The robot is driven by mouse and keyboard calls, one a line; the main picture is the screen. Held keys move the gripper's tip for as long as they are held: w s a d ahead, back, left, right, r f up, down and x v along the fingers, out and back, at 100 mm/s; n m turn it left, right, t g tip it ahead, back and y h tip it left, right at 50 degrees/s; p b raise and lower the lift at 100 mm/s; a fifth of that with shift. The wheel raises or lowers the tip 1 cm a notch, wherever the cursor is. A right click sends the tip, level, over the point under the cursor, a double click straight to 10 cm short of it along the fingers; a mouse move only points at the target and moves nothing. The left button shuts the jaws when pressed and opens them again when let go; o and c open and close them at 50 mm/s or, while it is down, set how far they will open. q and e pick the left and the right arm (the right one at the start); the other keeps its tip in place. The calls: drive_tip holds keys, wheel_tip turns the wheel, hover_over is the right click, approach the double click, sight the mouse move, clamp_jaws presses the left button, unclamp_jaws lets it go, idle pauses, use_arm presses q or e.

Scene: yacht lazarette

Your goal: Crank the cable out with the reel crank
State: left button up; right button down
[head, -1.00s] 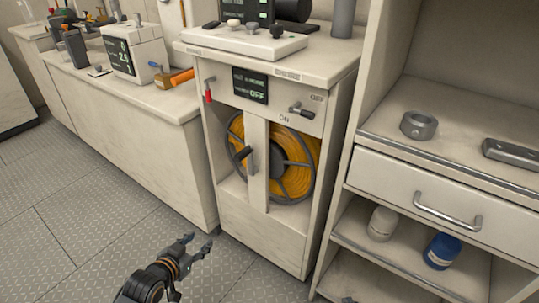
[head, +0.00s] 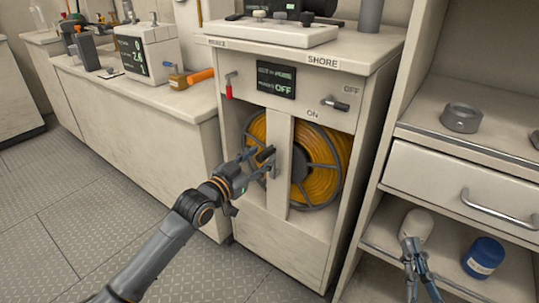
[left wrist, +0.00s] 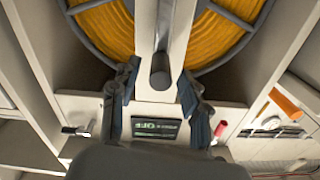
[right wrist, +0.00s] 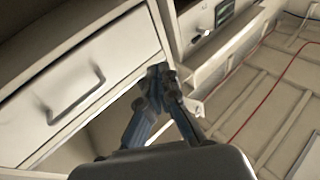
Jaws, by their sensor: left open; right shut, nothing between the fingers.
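The cable reel (head: 330,172), wound with orange cable, sits in the open bay of the white cabinet. It also shows in the left wrist view (left wrist: 218,38). The reel crank's dark handle (head: 265,154) sticks out in front of the bay's upright post. My left gripper (head: 258,163) is open at the crank. In the left wrist view the crank handle (left wrist: 160,76) lies between the spread fingers (left wrist: 158,78), with gaps on both sides. My right gripper (head: 408,242) is shut and empty before the right shelves; its fingertips meet in the right wrist view (right wrist: 160,76).
Above the reel are a screen (head: 276,80) reading OFF, a dark lever switch (head: 335,104) between ON and OFF labels, and a red-handled lever (head: 229,87). A drawer handle (head: 485,204) and a blue jar (head: 483,258) are at the right. The floor at left is clear.

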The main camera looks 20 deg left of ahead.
sight(272, 149)
use_arm(q)
drive_tip(key=shift+b+x, duration=0.5)
drive_tip(key=shift+x, duration=1.85)
use_arm(e)
drive_tip(key=shift+s+a+r+t+y, duration=0.1)
drive_tip(key=shift+s+r+t+y, duration=0.1)
drive_tip(key=shift+s+r+t, duration=0.4)
drive_tip(key=shift+s+d+r+t+y, duration=0.1)
drive_tip(key=shift+s+r+t+y, duration=0.15)
drive_tip(key=shift+r+t, duration=0.6)
drive_tip(key=shift+s+a+r+t+y, duration=0.15)
drive_tip(key=shift+s+r+t, duration=0.25)
drive_tip(key=shift+r, duration=0.7)
use_arm(q)
clamp_jaws()
